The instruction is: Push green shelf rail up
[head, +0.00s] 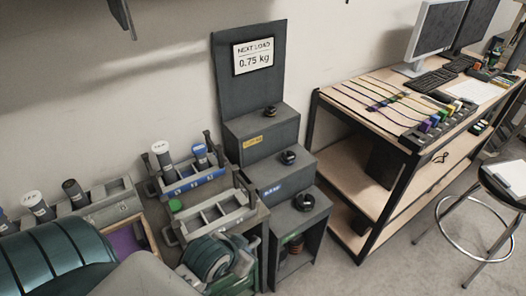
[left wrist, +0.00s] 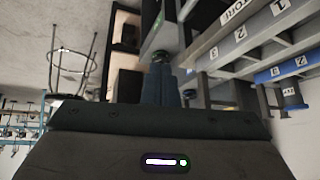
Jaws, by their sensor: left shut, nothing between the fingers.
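I cannot make out a separate green rail. In the left wrist view, the scene appears upside down, and a dark box (left wrist: 151,25) shows a small green mark. My left gripper (left wrist: 165,72) is shut and empty. My right gripper is not seen.
Grey trays (head: 228,208) with bottles stand left of the boxes. A wooden workbench (head: 375,100) and a round stool (head: 503,180) stand to the right. Floor between the boxes and stool is clear.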

